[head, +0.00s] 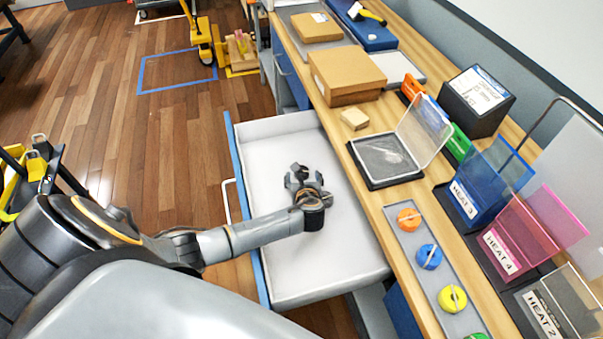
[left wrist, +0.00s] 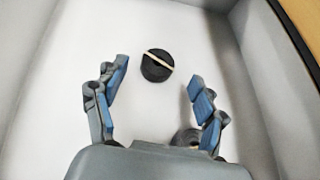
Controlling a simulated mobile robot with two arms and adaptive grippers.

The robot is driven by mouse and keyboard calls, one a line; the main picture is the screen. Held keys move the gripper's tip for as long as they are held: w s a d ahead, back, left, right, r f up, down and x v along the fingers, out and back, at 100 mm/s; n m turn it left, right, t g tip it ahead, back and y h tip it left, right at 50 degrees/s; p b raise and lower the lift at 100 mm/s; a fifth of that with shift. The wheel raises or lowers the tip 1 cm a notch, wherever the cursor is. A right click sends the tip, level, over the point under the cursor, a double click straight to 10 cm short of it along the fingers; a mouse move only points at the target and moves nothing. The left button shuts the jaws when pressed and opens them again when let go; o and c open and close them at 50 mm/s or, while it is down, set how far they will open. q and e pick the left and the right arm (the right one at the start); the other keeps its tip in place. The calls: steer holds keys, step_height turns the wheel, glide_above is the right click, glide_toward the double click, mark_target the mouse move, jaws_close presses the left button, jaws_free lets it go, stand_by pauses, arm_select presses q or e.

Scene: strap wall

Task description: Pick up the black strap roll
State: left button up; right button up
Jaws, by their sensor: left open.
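The black strap roll (left wrist: 157,66) lies on the pale drawer floor in the left wrist view, a dark disc with a beige band across it. My left gripper (left wrist: 160,82) is open, with one blue-padded finger on each side of the view and the roll between and beyond their tips. In the head view my left gripper (head: 308,180) is over the open drawer (head: 270,155), and it hides the roll or blends with it there. A second dark round thing (left wrist: 186,138) shows partly behind the right finger in the left wrist view. My right gripper is not in view.
The bench (head: 385,200) runs along the drawer's right side. On it are a grey tray (head: 409,238) of coloured rolls, a clear-lidded case (head: 385,158), cardboard boxes (head: 345,75) and labelled bins (head: 463,200). The drawer walls surround my gripper; much of the drawer floor is bare.

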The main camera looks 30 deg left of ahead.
mark_target(302, 174)
arm_select(q)
steer(key=shift+x, duration=1)
steer(key=shift+w+a+f, duration=0.5)
steer(key=shift+w+f, duration=0.15)
steer(key=shift+f, duration=0.2)
steer(key=shift+w+a+f+b, duration=0.2)
steer(key=shift+w+b, duration=0.05)
steer(key=shift+b, duration=0.05)
steer(key=shift+w, duration=0.1)
steer(key=shift+r, duration=0.1)
steer(key=c, duration=0.9)
steer(key=shift+c, duration=1.2)
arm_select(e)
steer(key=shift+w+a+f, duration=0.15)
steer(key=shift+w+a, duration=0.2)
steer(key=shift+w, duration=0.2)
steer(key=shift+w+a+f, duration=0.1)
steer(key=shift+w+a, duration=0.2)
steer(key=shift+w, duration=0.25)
